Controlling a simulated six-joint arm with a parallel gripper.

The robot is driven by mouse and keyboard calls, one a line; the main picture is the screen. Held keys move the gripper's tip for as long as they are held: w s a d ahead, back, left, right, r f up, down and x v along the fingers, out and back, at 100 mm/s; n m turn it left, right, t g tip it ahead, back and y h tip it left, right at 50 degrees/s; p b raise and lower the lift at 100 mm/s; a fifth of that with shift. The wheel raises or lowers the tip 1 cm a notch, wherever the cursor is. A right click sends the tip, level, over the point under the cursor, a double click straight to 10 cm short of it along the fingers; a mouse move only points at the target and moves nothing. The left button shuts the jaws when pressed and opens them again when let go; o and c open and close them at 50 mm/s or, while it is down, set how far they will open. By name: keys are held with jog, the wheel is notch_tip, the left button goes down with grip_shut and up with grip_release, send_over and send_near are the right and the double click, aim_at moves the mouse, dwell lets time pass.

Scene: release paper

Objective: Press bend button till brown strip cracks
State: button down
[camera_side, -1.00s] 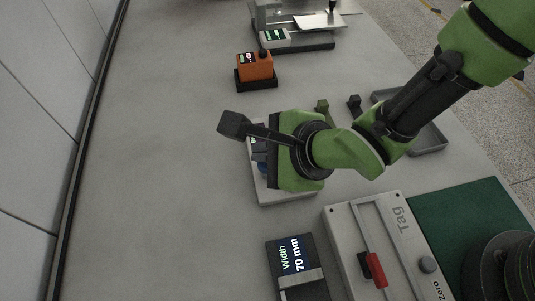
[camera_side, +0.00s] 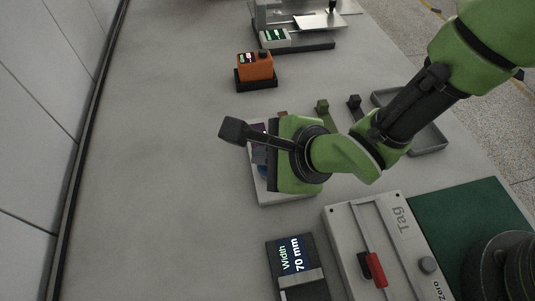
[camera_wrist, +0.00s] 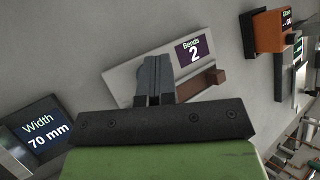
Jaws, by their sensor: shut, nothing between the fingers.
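The bend tester is a pale box (camera_side: 285,197) under my gripper in the side view. Its purple screen reads "Bends 2" (camera_wrist: 194,51) in the wrist view. A brown strip or bar (camera_wrist: 202,83) lies along the box, right of my fingers; a small brown end also shows in the side view (camera_side: 283,114). A bit of blue, likely the button (camera_side: 263,171), shows beside my gripper in the side view. My gripper (camera_wrist: 154,66) is shut and empty, its fingertips over the box. The fingers hide what lies under them, so contact cannot be told.
A width gauge reading "70 mm" (camera_side: 292,255) and a pale device marked "Tag" and "Zero" (camera_side: 398,240) stand in front. An orange device (camera_side: 255,67) and a bench instrument (camera_side: 300,43) stand behind. A grey tray (camera_side: 430,138) lies to the right. The left table is clear.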

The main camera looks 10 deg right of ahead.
jog(key=shift+r, duration=1.25)
jog(key=shift+r, duration=0.1)
notch_tip(320, 180, up, 5)
jog(key=shift+f, duration=0.1)
dwell(0.6)
